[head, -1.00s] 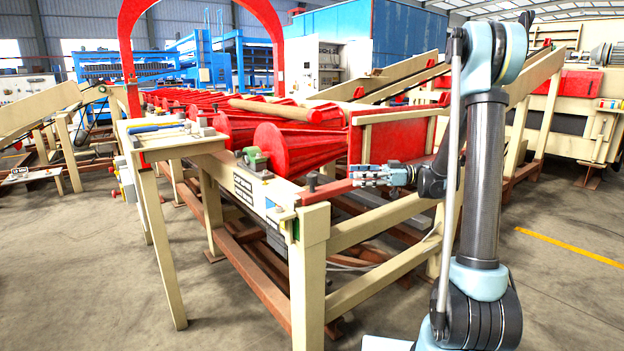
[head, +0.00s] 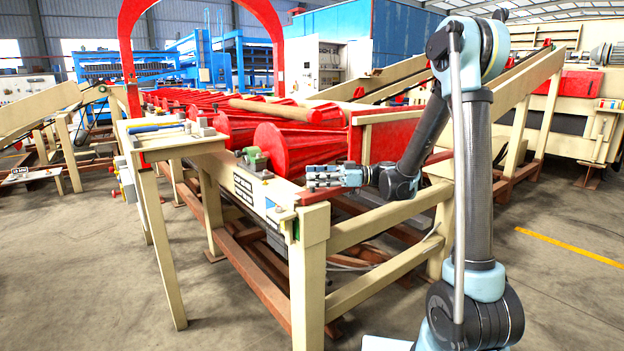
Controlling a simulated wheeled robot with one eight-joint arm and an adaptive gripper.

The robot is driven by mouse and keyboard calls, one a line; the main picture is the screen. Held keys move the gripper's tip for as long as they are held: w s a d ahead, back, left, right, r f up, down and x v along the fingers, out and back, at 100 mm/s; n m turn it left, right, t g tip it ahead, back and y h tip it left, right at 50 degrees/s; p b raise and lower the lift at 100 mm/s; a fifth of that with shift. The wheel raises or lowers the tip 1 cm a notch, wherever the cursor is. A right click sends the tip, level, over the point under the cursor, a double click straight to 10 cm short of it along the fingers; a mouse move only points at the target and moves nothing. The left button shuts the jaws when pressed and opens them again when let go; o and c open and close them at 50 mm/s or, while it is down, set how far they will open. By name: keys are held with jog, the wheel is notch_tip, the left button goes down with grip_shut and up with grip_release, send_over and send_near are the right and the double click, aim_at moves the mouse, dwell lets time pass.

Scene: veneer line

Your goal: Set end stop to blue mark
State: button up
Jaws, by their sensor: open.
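A red bar (head: 330,192), which looks like the end stop, lies across the near right end of the cream frame's front rail (head: 250,188). In the earlier view a dark upright knob stands at its left end; now my gripper hides that spot. A small blue mark (head: 270,203) is on the rail's face, left of the bar. My gripper (head: 310,177) is open, its fingers pointing left at the bar's left end, just above the bar. I cannot tell whether the knob is between the fingers or whether they touch it.
Red conical rollers (head: 285,148) lie close behind the gripper. A green roller bracket (head: 255,158) stands on the rail to the left. A cream side table (head: 180,147) juts out at the left. The concrete floor in front is open.

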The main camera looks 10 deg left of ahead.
jog(key=shift+s+a, duration=0.15)
jog(key=shift+a, duration=0.35)
grip_shut()
jog(key=shift+a, duration=0.15)
jog(key=w+a, duration=0.6)
jog(key=a, duration=0.1)
jog(key=w+a, duration=0.4)
jog(key=shift+w+a+r, duration=0.1)
jog(key=shift+a, duration=0.15)
